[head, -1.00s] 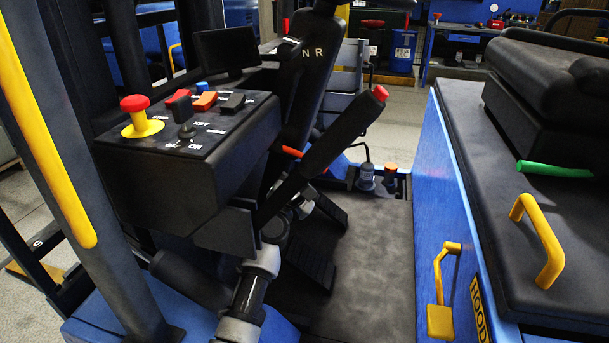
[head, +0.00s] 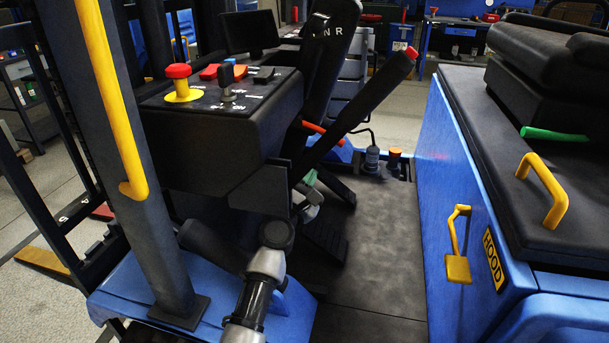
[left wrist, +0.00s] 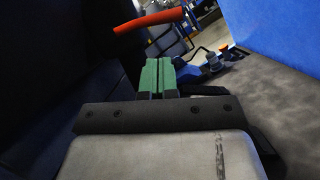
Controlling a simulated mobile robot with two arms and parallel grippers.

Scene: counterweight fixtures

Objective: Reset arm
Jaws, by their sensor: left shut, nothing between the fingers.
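My left arm comes in from the bottom of the head view. Its gripper (head: 309,179) is small and partly hidden there, beside the base of the black lever with the red tip (head: 378,92). In the left wrist view the green fingers (left wrist: 158,78) are pressed together with nothing between them. An orange-red handle (left wrist: 150,20) is beyond the fingertips, apart from them; in the head view it shows behind the black lever (head: 312,127). My right gripper is not in view.
A black control box (head: 220,130) with a red knob on a yellow base (head: 180,82) stands above my arm. The blue hood side (head: 450,180) is at right. The dark floor (head: 375,260) between is clear.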

